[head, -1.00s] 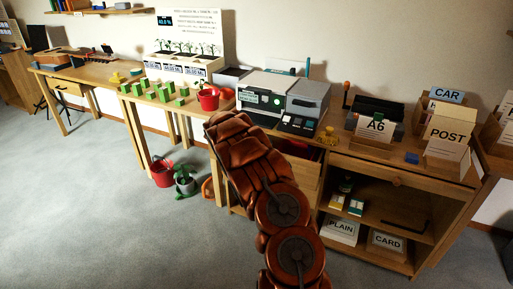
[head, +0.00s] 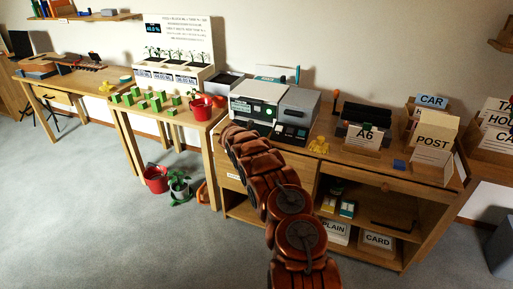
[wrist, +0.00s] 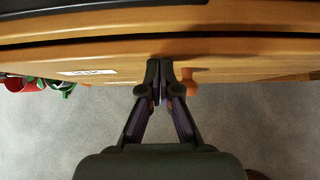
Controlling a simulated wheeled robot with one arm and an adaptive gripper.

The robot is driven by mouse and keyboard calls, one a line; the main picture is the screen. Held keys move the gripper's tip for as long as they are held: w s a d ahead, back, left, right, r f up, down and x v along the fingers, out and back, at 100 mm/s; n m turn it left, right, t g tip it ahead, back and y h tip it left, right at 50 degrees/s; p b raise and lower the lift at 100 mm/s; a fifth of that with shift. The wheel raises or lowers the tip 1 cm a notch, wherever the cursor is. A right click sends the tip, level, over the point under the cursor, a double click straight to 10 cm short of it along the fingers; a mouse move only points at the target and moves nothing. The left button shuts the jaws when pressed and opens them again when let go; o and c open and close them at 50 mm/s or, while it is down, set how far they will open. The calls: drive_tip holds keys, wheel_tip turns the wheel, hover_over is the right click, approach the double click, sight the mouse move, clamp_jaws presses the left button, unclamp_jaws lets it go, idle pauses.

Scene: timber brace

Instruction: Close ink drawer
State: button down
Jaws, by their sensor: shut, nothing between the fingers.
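The wooden drawer (head: 232,168) under the printer worktop shows left of my arm in the head view, with a small white label on its front. In the wrist view its front (wrist: 110,58) runs across the top, with the white label (wrist: 88,72) at left. It looks in or nearly in; a thin dark gap shows above it, and I cannot tell if it is fully flush. My gripper (wrist: 160,66) is shut and empty, its tips at the drawer front beside an orange knob (wrist: 190,75). In the head view my arm hides the gripper and much of the drawer.
The worktop holds a printer (head: 258,105), an A6 holder (head: 365,135) and a POST box (head: 432,138). Open shelves below hold PLAIN (head: 335,232) and CARD (head: 379,240) boxes. A red bucket (head: 156,178) and plant stand on the floor at left. The floor in front is clear.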

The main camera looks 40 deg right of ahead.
drive_tip(key=shift+w+d+r, duration=0.1)
drive_tip(key=shift+d+r, duration=0.1)
drive_tip(key=shift+d, duration=0.1)
drive_tip(key=shift+d+r, duration=0.2)
drive_tip(key=shift+d, duration=0.15)
drive_tip(key=shift+a+f, duration=0.1)
drive_tip(key=shift+a, duration=0.05)
drive_tip(key=s+a+r+b, duration=0.1)
drive_tip(key=s+a+r, duration=0.1)
drive_tip(key=a, duration=0.3)
drive_tip(key=s+a+r+b, duration=0.2)
drive_tip(key=s+a+r, duration=0.1)
drive_tip(key=a+r, duration=0.1)
drive_tip(key=shift+s+a+r, duration=0.25)
drive_tip(key=shift+a, duration=0.5)
